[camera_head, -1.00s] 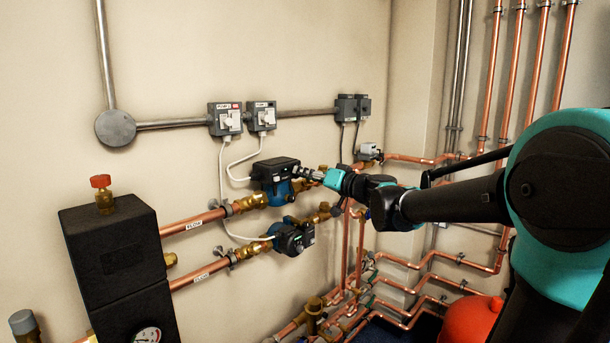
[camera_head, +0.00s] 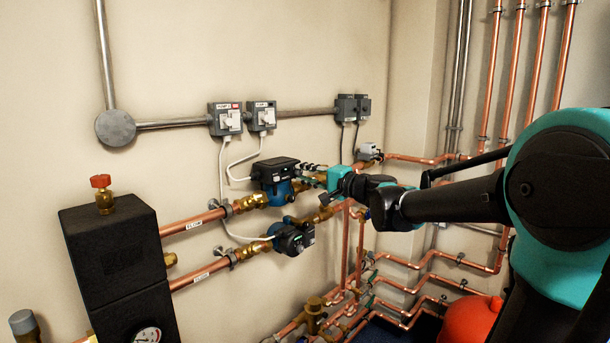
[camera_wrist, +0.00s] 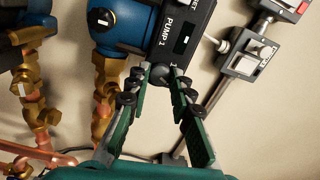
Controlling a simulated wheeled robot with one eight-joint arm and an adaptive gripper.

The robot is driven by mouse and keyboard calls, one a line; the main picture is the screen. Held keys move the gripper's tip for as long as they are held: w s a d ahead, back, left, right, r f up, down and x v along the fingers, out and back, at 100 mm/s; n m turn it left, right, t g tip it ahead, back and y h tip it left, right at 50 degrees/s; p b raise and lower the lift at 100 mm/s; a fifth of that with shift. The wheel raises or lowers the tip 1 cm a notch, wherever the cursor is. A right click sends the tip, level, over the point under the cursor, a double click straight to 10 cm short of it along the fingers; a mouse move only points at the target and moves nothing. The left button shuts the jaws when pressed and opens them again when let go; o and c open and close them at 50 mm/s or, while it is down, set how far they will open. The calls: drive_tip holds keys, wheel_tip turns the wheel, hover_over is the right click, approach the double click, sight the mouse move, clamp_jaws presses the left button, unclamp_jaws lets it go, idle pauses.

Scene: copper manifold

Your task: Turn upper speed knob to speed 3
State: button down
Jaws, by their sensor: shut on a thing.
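The upper pump has a black control box (camera_head: 270,174) and a blue body, on the upper copper line. In the wrist view its box (camera_wrist: 170,20) reads PUMP 1 and has a small lit green display. My gripper (camera_head: 301,170) reaches it from the right. In the wrist view the green fingers of my gripper (camera_wrist: 161,74) converge on the box's near end and are shut on the small dark speed knob (camera_wrist: 160,73). The fingertips mostly hide the knob, so its setting cannot be read.
A lower pump (camera_head: 290,238) sits just below. Two grey switch boxes, one (camera_head: 225,119) beside the other (camera_head: 262,117), are on the wall above. Copper pipes and brass valves crowd the area below and right. A red vessel (camera_head: 472,320) stands at the lower right.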

drive_tip(key=shift+m, duration=1.6)
drive_tip(key=c, duration=1.3)
unclamp_jaws()
drive_tip(key=v, duration=1.2)
